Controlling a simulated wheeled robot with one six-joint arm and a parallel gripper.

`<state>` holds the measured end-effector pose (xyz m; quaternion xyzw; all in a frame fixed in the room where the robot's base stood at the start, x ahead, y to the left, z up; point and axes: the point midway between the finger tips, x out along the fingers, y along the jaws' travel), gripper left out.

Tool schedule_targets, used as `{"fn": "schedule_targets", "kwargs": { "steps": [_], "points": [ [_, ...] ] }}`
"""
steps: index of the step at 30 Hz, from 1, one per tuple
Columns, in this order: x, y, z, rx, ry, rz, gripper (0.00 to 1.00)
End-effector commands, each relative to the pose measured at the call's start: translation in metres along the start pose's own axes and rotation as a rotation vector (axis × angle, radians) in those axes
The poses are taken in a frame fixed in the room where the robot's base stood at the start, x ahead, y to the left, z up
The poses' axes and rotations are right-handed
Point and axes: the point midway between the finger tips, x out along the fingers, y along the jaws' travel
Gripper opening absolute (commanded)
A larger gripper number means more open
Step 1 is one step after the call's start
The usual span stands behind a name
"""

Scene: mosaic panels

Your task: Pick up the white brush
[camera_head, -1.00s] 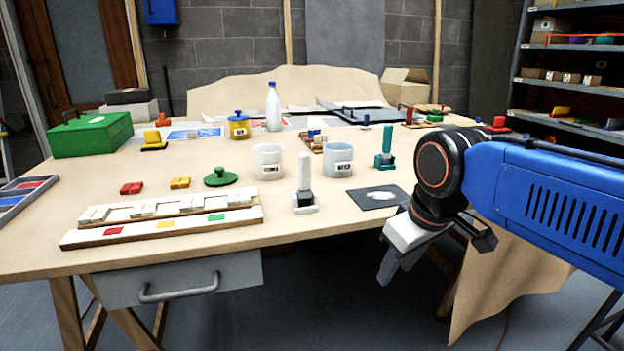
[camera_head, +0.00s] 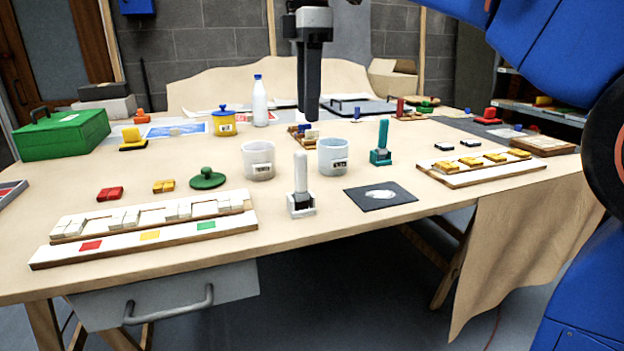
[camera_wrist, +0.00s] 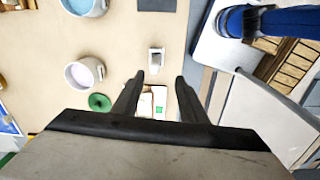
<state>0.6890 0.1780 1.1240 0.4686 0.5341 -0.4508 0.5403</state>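The white brush (camera_head: 301,174) stands upright, handle up, in a small white holder (camera_head: 301,206) near the front edge of the table. In the wrist view the brush (camera_wrist: 156,59) shows from above, just beyond my fingertips. My gripper (camera_head: 311,117) is raised over the table, pointing down, and appears above the brush in the head view. The wrist view shows the two fingers of my gripper (camera_wrist: 158,77) spread apart with nothing between them. The brush is not touched.
A white cup (camera_head: 258,160) and a pale blue cup (camera_head: 333,157) stand behind the brush. A dark mat (camera_head: 358,203) lies to its right, and a long tile board (camera_head: 150,240) to its left. A teal brush (camera_head: 383,140) stands farther back.

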Motion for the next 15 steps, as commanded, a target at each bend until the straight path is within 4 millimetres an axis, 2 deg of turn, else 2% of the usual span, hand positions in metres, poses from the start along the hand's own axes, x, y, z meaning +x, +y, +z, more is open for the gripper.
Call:
{"fn": "schedule_targets", "kwargs": {
  "steps": [1,3,8,11,15],
  "points": [
    [-0.005,0.004,-0.01,-0.042,-0.003,-0.008,0.39],
    [-0.01,0.006,-0.017,-0.085,-0.005,-0.016,0.39],
    [-0.01,0.008,-0.025,-0.127,-0.009,-0.027,0.39],
    [0.0,0.007,-0.024,-0.128,-0.009,-0.028,0.39],
    [0.025,0.006,-0.023,-0.127,-0.01,-0.029,0.39]
  ]
}}
